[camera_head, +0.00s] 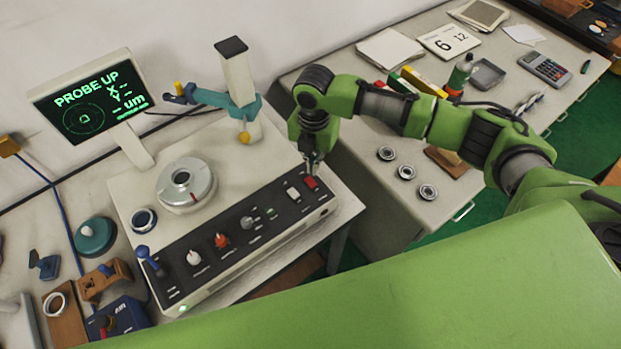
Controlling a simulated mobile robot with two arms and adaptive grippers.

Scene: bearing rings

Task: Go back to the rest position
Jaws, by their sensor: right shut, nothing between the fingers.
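My right gripper (313,170) is shut and empty. It points down over the right end of the black control panel (188,270), just by a red switch (311,184); I cannot tell whether it touches the switch. My right arm reaches in from the right, across the grey cabinet. My left gripper is not in view. The measuring machine (124,189) has a round table (186,186) and a teal probe arm (247,108) on a column. Its screen (90,97) reads "PROBE UP" with blank X and Y values.
Several bearing rings lie about: three on the grey cabinet (378,205), one on the machine (144,220), one on a brown block (56,304). A bottle (460,75), calendar (448,41) and calculator (545,68) stand behind my right arm. A blue box (118,316) is at lower left.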

